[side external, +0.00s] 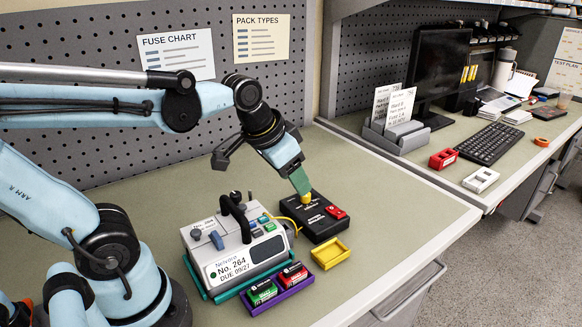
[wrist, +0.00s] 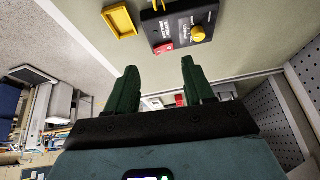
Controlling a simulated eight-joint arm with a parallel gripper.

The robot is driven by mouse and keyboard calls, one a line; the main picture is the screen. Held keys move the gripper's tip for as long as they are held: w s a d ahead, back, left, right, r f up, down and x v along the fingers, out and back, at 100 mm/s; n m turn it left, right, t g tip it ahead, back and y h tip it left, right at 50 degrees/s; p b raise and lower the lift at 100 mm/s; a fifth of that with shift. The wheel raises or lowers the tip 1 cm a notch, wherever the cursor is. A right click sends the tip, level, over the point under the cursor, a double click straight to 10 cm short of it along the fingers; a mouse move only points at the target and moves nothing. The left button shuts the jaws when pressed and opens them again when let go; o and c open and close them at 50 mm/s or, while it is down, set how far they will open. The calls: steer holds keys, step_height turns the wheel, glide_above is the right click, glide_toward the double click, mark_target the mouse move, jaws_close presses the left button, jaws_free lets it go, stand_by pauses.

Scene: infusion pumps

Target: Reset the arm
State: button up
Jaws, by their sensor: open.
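My gripper (side external: 300,181) is open, its green fingers pointing down near the black box (side external: 318,228). In the wrist view my gripper (wrist: 158,64) has nothing between its two fingers. The box also shows in the wrist view (wrist: 178,22), beyond the fingertips, with a yellow knob (wrist: 198,34) and a red switch (wrist: 163,48). In the side view the fingertips appear just above the yellow knob (side external: 306,198); I cannot tell the exact gap. The grey-white pump (side external: 246,262), labelled No. 264, stands left of the box with a black handle on top.
A purple tray (side external: 297,289) with a green pack (side external: 262,291) and a red pack (side external: 292,274) lies in front of the pump. An empty yellow tray (side external: 330,253) is to its right. A pegboard (side external: 90,50) stands behind.

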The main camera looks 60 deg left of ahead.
steer(key=shift+n+t, duration=0.3)
steer(key=shift+t, duration=0.6)
steer(key=s+d+f, duration=0.1)
steer(key=s+f, duration=0.1)
steer(key=shift+s+d+f, duration=0.2)
steer(key=shift+s+d, duration=0.15)
steer(key=shift+s, duration=0.05)
